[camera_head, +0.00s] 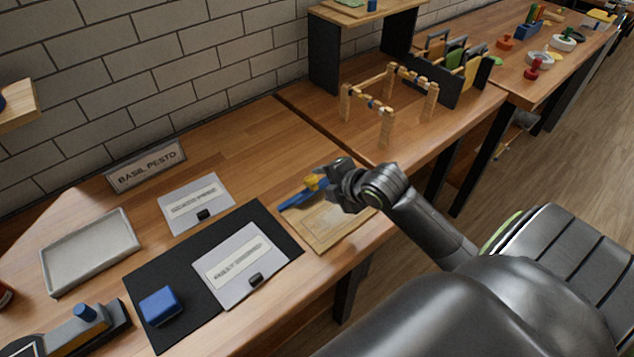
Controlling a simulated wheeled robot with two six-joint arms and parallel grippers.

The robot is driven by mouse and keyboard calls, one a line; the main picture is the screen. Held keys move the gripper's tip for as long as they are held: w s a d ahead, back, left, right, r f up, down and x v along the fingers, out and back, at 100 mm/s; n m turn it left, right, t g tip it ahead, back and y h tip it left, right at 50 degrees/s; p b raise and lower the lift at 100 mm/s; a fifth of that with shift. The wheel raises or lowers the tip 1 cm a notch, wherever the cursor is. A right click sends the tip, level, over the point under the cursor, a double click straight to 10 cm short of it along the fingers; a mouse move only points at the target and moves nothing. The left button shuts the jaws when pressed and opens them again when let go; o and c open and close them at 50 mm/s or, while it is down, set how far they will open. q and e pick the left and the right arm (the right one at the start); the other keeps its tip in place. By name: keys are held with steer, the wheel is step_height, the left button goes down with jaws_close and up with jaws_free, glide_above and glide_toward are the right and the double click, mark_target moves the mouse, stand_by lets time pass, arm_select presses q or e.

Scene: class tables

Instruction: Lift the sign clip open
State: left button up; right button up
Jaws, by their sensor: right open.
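My right gripper (328,181) is over the front right of the near table, its arm coming in from the right. It is open, with its fingers at the yellow piece (314,182) near a blue strip (302,196); I cannot tell whether they touch. A wooden board (326,226) lies below, partly hidden by the gripper. A grey label plate with a black tab (231,283) lies on the black mat (270,227). A similar label plate (178,205) lies behind it. A BASIL PESTO sign (147,166) stands near the wall. I cannot tell which piece is the sign clip. My left gripper is out of view.
A grey tray (92,252) is at left. A wooden frame (388,100) stands behind my right gripper.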

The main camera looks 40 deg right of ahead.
mark_target(315, 183)
steer(key=shift+x, duration=2.35)
steer(key=shift+c, duration=0.3)
steer(key=c, duration=0.8)
steer(key=shift+w+r+g+p, duration=0.15)
steer(key=shift+r+g+p, duration=0.2)
steer(key=shift+p, duration=0.55)
steer(key=w+g+p, duration=0.1)
steer(key=g+p, duration=0.1)
steer(key=p, duration=0.1)
steer(key=w+g+p, duration=0.1)
steer(key=p, duration=0.2)
steer(key=shift+a+r+g+p, duration=0.15)
steer(key=shift+r+g+p, duration=0.15)
steer(key=shift+g+p, duration=0.1)
steer(key=shift+w+g+p, duration=0.1)
steer(key=shift+g+p, duration=0.15)
steer(key=shift+p, duration=0.1)
steer(key=shift+w+f+g+h+p, duration=0.3)
steer(key=shift+w+g+p, duration=0.1)
steer(key=shift+g+p, duration=0.5)
